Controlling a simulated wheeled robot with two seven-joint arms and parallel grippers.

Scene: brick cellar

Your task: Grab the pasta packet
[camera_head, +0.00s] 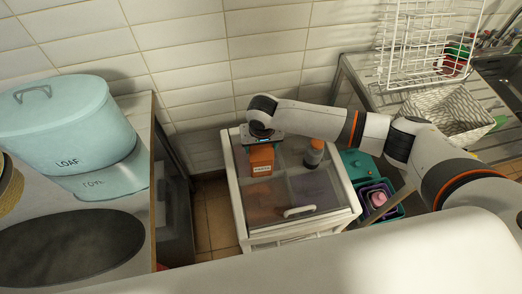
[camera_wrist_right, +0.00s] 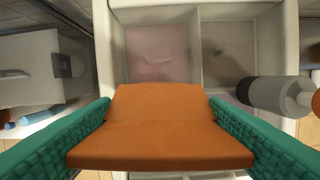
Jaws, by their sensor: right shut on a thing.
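The pasta packet (camera_head: 262,160) is an orange box-like pack with a pale label, at the back left of the white drawer unit's top. It fills the lower middle of the right wrist view (camera_wrist_right: 160,125). My right gripper (camera_head: 264,141) is above the packet in the head view. In the right wrist view its green fingers stand on both sides of the packet, shut on it. I cannot tell whether the packet is touching the surface below. My left gripper is not in view.
A grey bottle (camera_head: 314,153) stands close to the right of the packet. The white drawer unit (camera_head: 240,215) has a clear top. A blue-green LOAF tin (camera_head: 62,120) stands on the left counter. Plastic crates (camera_head: 398,211) are right of the unit, and a wire rack (camera_head: 425,45) is at back right.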

